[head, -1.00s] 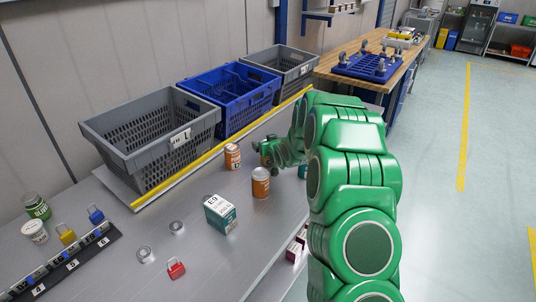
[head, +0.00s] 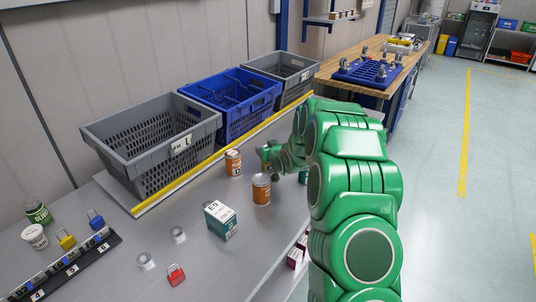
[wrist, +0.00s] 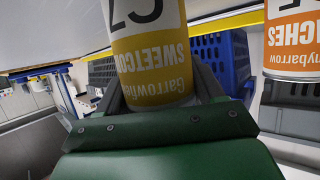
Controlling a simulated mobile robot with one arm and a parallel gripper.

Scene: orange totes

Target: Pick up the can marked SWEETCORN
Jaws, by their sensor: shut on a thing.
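The SWEETCORN can (wrist: 152,50) fills the middle of the wrist view, with a yellow-orange label that reads upside down there. My gripper (wrist: 152,100) is shut on it, one finger on each side. In the head view my gripper (head: 268,160) is at the far part of the grey bench, beside two orange-labelled cans. I cannot pick out the held can in the head view; my gripper and arm likely hide it. An orange can with a label ending in "CHES" (wrist: 293,40) stands to the right in the wrist view, apart from the gripper.
Two orange cans (head: 233,162) (head: 261,189) stand close left of my gripper. A white and teal box (head: 221,219) is nearer. Grey (head: 150,150) and blue (head: 225,110) totes line the back behind a yellow strip. Padlocks and tins are at the near left.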

